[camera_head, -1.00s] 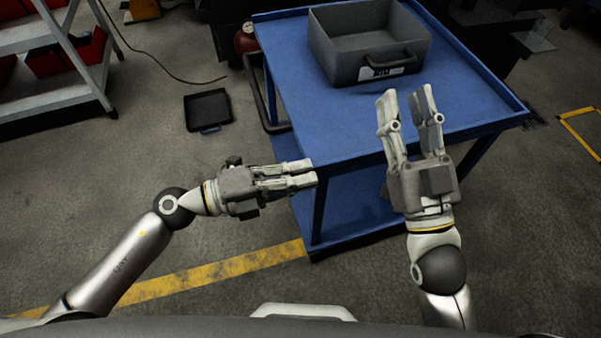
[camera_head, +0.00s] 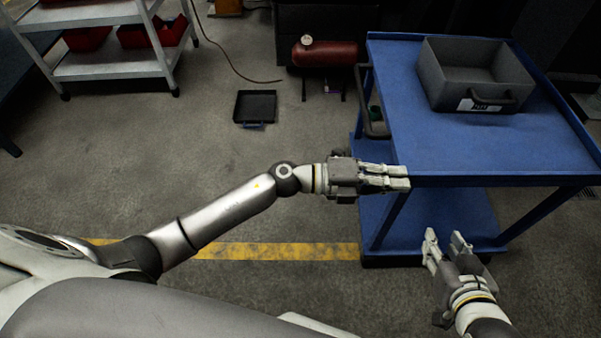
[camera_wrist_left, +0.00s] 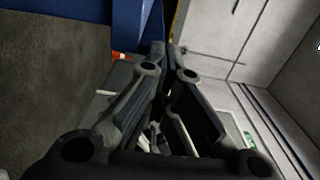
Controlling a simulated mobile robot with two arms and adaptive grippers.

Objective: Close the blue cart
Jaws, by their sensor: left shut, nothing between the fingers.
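The blue cart (camera_head: 460,145) stands at the right in the head view, with a flat top, a lower shelf (camera_head: 430,219) and a dark handle (camera_head: 373,105) on its left side. No door or drawer shows on it. My left gripper (camera_head: 407,177) is shut and empty at the cart's front left top corner; whether it touches the edge, I cannot tell. In the left wrist view its fingers (camera_wrist_left: 165,60) come together near a blue surface (camera_wrist_left: 133,25). My right gripper (camera_head: 446,238) is open and empty, lower, in front of the lower shelf.
A grey bin (camera_head: 448,85) with a label sits on the cart top. A black tray (camera_head: 255,107) lies on the floor. A red tank (camera_head: 325,54) stands behind the cart's left side. A shelf rack (camera_head: 110,66) with red bins is at the upper left. Floor left of the cart is mostly clear.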

